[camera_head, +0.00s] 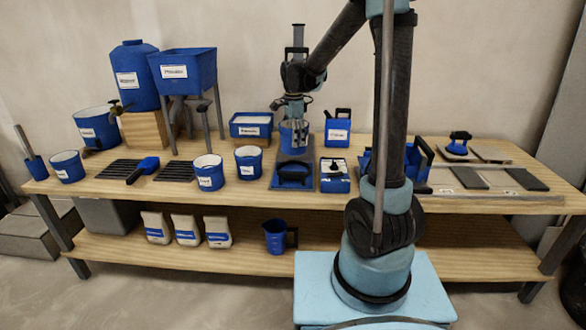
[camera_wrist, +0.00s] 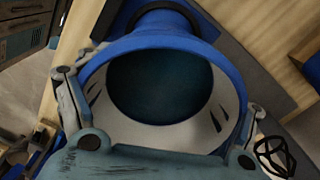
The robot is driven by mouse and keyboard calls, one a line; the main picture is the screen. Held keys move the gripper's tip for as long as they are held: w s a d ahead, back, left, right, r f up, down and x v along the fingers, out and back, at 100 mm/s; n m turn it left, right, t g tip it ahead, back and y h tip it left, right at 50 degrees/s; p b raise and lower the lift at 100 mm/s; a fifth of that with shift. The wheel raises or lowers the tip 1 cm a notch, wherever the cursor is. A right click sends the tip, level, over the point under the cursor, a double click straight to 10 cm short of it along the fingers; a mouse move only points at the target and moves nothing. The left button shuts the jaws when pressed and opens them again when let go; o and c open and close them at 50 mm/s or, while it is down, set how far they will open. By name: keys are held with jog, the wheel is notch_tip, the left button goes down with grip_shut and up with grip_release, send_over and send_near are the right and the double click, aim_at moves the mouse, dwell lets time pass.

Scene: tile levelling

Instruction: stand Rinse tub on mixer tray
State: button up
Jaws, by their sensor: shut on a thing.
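My gripper (camera_head: 294,116) points down near the middle of the bench, shut on a round blue tub (camera_head: 293,136). The tub's white label is too small to read. In the wrist view the tub (camera_wrist: 160,45) fills the middle, with a blue rim, a pale inner wall and a dark inside, and a finger at each side. The tub is upright, over the dark plate of the mixer stand (camera_head: 293,162), which I take as the mixer tray. I cannot tell whether its base touches the plate.
The mixer's grey column (camera_head: 298,38) rises behind my gripper. Two white-rimmed blue tubs, one (camera_head: 208,172) and another (camera_head: 248,162), stand to the left. A blue-and-white box (camera_head: 335,175) and a labelled blue can (camera_head: 338,128) are close on the right. A blue bin (camera_head: 251,126) stands behind left.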

jog(key=shift+w+f, duration=0.1)
jog(key=shift+w, duration=0.1)
jog(key=f, duration=0.4)
jog(key=shift+w+f, duration=0.2)
jog(key=shift+f, duration=0.05)
jog(key=shift+s+f, duration=0.1)
jog(key=shift+f, duration=2.55)
jog(key=o, duration=1.7)
